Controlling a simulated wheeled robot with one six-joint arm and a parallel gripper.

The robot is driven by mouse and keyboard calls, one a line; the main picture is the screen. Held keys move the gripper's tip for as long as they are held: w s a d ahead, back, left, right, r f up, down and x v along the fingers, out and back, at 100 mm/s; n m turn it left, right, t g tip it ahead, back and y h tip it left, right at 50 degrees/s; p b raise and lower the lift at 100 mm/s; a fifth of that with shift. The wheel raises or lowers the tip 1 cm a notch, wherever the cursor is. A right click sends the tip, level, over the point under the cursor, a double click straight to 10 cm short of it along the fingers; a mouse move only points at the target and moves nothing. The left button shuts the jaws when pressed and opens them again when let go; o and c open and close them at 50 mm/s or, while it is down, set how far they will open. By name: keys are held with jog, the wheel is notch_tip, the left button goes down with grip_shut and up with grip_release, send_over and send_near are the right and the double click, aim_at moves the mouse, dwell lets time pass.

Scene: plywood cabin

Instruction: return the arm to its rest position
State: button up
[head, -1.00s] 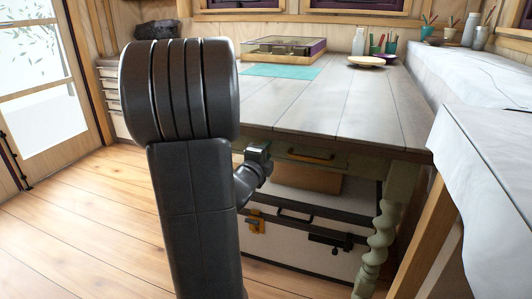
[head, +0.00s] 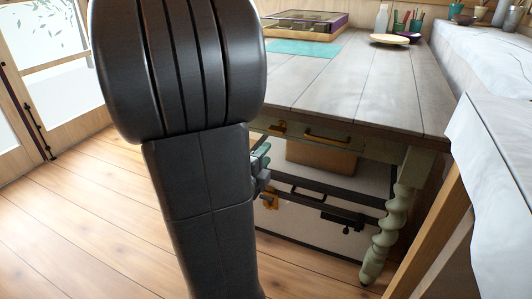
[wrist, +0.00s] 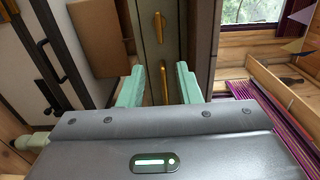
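My arm stands large and dark in the middle of the head view and hides part of the table front. My gripper (wrist: 159,86) shows in the wrist view as two pale green fingers with a clear gap between them. It is open, and nothing is seen clamped in it. A brass drawer handle (wrist: 164,82) appears in the gap, beyond the fingers; I cannot tell how far off it is. In the head view the gripper is mostly hidden behind my arm, close to the table front.
The wooden table (head: 375,82) has drawers with brass handles (head: 327,138) and a turned green leg (head: 388,235). A white case (head: 300,228) and a cardboard box (head: 322,157) are under it. A cloth-covered bench (head: 505,140) stands right. Floor (head: 70,220) at left is clear.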

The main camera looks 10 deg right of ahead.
aim_at(281, 134)
jog(key=b+x, duration=0.2)
jog(key=x, duration=1.1)
jog(key=shift+w+d+b, duration=0.25)
jog(key=shift+w+b, duration=0.05)
jog(key=shift+w, duration=0.05)
